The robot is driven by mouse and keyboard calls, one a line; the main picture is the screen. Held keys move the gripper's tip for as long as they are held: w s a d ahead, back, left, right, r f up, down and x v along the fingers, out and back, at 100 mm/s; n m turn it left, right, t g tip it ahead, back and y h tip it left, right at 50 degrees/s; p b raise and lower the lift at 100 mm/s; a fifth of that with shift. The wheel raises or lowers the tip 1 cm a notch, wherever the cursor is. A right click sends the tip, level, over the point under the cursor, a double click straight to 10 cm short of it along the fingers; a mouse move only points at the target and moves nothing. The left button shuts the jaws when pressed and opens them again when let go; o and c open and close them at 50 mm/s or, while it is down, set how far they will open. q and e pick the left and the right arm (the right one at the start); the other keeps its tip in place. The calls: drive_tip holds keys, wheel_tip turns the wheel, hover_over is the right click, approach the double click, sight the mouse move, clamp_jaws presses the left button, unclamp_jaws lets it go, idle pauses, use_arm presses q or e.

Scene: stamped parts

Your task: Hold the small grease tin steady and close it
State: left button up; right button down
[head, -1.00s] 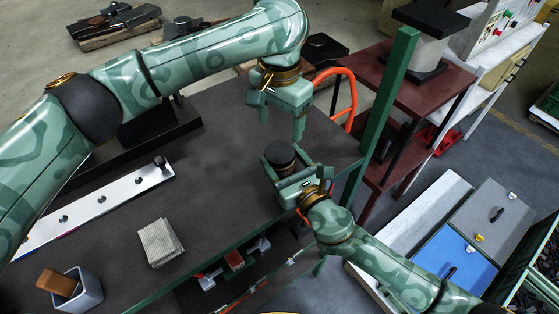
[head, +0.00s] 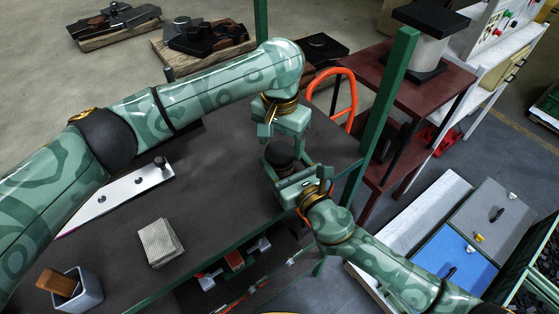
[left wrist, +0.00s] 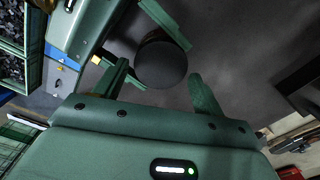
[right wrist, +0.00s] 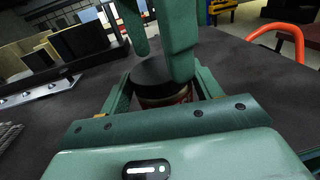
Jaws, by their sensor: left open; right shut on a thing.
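The small grease tin (right wrist: 166,98) is a dark round tin with a black lid (head: 281,151) on top. It stands upright on the dark table. My right gripper (head: 283,172) is shut on the tin's body from the near side. My left gripper (head: 281,142) is open and points down over the lid. In the left wrist view the lid (left wrist: 161,64) lies just beyond and between the open fingers (left wrist: 163,88). In the right wrist view the left fingers come down beside the lid. I cannot tell whether they touch it, or whether the lid is fully seated.
On the table (head: 215,190) lie a folded grey cloth (head: 160,242), a metal strip with knobs (head: 120,193) and a grey box (head: 80,293) with a brown-handled brush. An orange hoop (head: 346,90) and a green post (head: 388,110) stand at the right edge. The table's middle is clear.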

use_arm(q)
drive_tip(key=shift+f, duration=0.85)
drive_tip(key=shift+c, duration=0.3)
drive_tip(key=c, duration=0.7)
drive_tip(key=m, duration=0.6)
drive_tip(key=shift+m, duration=0.3)
drive_tip(key=shift+c, duration=0.2)
drive_tip(key=m, duration=0.6)
drive_tip(key=shift+s, duration=0.1)
drive_tip(key=o, duration=1.1)
